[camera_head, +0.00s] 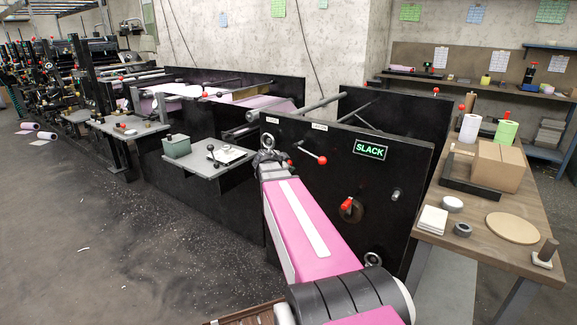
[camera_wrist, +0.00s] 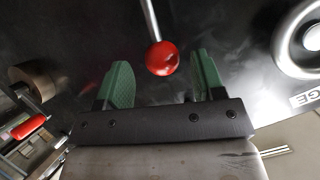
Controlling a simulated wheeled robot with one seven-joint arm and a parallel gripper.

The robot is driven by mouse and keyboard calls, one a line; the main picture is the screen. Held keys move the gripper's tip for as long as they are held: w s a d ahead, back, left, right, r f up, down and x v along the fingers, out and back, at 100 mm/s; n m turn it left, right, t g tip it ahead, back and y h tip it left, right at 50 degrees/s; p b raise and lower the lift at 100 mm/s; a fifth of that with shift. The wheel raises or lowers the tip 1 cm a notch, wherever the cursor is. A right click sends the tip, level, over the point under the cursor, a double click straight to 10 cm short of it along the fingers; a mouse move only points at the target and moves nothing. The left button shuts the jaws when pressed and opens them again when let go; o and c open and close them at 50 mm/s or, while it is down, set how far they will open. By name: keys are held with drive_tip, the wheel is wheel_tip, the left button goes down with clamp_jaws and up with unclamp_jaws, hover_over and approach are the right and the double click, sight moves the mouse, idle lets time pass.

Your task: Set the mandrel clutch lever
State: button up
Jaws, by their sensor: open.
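My gripper (camera_head: 268,158) is at the black front panel (camera_head: 385,190) in the head view, just below a metal ring. In the wrist view my gripper (camera_wrist: 160,78) is open, with green fingers apart. A red ball knob (camera_wrist: 162,58) on a thin metal rod (camera_wrist: 150,18) shows between the fingers, with a visible gap on both sides. In the head view a lever with a red ball (camera_head: 322,160) stands on the panel right of my gripper, and a small red spot (camera_head: 289,162) shows closer to it. I cannot tell which of these is the knob between my fingers.
A lit SLACK sign (camera_head: 370,149) and a red-knobbed crank (camera_head: 347,203) are on the panel. A grey ring (camera_wrist: 308,38) lies right of the fingers. A wooden bench (camera_head: 490,235) with a cardboard box (camera_head: 497,166) stands right. Open floor (camera_head: 130,240) lies left.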

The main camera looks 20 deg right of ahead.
drive_tip(key=v, duration=0.7)
drive_tip(key=shift+s+a, duration=0.2)
drive_tip(key=shift+s, duration=0.05)
drive_tip(key=shift+r, duration=0.15)
drive_tip(key=s+a+f+n+g+y, duration=0.4)
drive_tip(key=s+a+f+n, duration=0.3)
drive_tip(key=f, duration=0.5)
drive_tip(key=s+a+f+n+g+y, duration=0.3)
drive_tip(key=s+a+f+n+y, duration=0.3)
drive_tip(key=s+f+n, duration=0.4)
wheel_tip(320, 180, down, 2)
drive_tip(key=shift+s+a+f+n+g, duration=0.1)
drive_tip(key=shift+s+a+n+g, duration=0.25)
drive_tip(key=shift+a, duration=0.4)
